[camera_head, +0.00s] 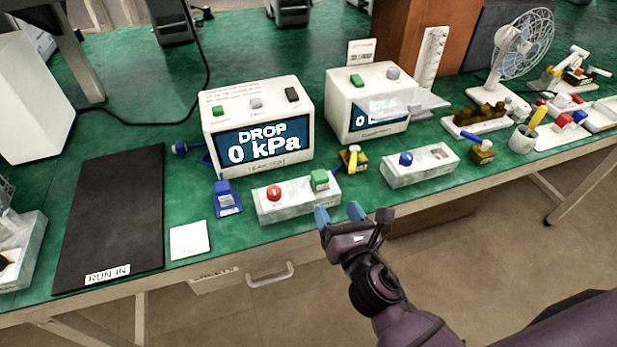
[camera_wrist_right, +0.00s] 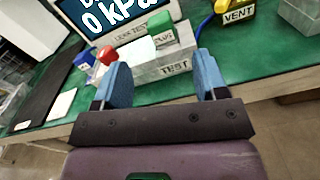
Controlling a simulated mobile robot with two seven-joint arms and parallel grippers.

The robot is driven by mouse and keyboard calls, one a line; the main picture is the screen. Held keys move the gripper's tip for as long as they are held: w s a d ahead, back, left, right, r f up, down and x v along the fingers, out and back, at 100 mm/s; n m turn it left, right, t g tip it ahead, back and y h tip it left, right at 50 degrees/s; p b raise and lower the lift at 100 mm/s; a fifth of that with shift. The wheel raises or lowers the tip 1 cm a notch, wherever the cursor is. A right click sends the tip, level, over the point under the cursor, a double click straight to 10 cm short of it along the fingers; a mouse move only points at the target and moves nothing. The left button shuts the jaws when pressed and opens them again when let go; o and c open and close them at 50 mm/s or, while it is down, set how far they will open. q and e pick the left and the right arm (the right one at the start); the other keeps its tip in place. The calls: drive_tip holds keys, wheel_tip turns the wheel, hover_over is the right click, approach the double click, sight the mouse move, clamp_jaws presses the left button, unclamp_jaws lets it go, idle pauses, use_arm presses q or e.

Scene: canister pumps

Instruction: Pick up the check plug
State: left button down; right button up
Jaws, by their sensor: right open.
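A white block (camera_head: 298,208) lies near the table's front edge, with a red knob (camera_head: 274,193) at its left and a green plug-like piece (camera_head: 319,179) at its right. My left gripper is not in view.
A box reading DROP 0 kPa (camera_head: 258,125) and a second display box (camera_head: 367,103) stand behind. A blue labelled piece (camera_head: 228,198), a yellow VENT piece (camera_head: 353,159) and another white block (camera_head: 420,166) are nearby. A black mat (camera_head: 110,215) lies left.

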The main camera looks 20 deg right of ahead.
sight(323, 181)
drive_tip(key=shift+w+a+n, duration=0.1)
drive_tip(key=shift+w+n, duration=0.6)
drive_tip(key=shift+w, duration=1.95)
drive_tip(key=shift+w+a+n, duration=0.1)
drive_tip(key=shift+w+n, duration=0.6)
drive_tip(key=shift+w, duration=1.95)
drive_tip(key=shift+c, duration=0.5)
drive_tip(key=c, duration=0.9)
drive_tip(key=shift+c, duration=0.2)
drive_tip(key=shift+r, duration=0.2)
